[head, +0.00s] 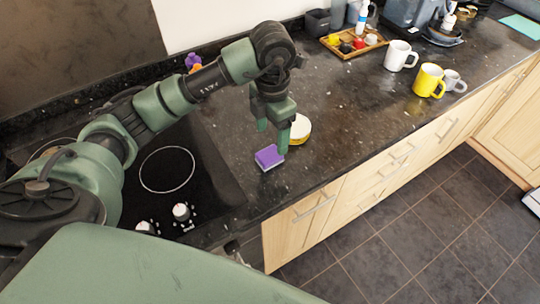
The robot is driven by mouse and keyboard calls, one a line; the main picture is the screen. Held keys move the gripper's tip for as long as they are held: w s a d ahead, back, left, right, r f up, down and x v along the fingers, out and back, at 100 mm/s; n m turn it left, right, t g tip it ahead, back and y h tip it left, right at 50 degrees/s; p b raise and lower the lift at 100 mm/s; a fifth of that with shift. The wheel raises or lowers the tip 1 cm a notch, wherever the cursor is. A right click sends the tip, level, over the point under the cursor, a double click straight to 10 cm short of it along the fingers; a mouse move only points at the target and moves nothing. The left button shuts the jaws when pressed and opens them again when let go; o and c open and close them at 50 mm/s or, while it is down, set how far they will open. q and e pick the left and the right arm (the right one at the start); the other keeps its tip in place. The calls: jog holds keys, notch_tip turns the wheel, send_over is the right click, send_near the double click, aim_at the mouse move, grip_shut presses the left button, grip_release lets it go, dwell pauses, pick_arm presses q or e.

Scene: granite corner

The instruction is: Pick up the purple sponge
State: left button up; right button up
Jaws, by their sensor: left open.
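The purple sponge (268,158) lies on the dark granite counter (330,130), just right of the black cooktop, with a pale lower layer showing at its edge. My left gripper (272,139) points down above and close to the sponge, its green fingers apart and nothing between them. One fingertip overlaps the sponge's upper right edge in the picture; I cannot tell whether it touches. My right gripper is out of view.
A round yellow-and-white object (301,129) stands just right of the gripper. A yellow mug (428,80), a white mug (399,56) and a wooden tray (352,52) of small items are farther right. The cooktop (165,195) has knobs near its front. The front counter is clear.

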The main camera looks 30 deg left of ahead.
pick_arm(q)
jog(key=f+p, duration=0.1)
jog(key=f, duration=0.1)
jog(key=f+p, duration=0.1)
jog(key=f, duration=0.1)
jog(key=f+p, duration=0.1)
jog(key=f, duration=0.2)
jog(key=shift+s+a+f, duration=0.1)
jog(key=shift+s+a, duration=0.1)
jog(key=shift+a, duration=0.05)
jog(key=shift+w+f, duration=0.1)
jog(key=shift+f, duration=0.25)
jog(key=c, duration=1.4)
jog(key=shift+r, duration=0.1)
jog(key=shift+r, duration=0.6)
notch_tip(320, 180, up, 10)
jog(key=r+b, duration=0.1)
jog(key=b, duration=0.2)
notch_tip(320, 180, up, 8)
jog(key=p, duration=0.1)
send_over(270, 154)
jog(key=shift+a+f, duration=0.1)
jog(key=shift+f, duration=0.05)
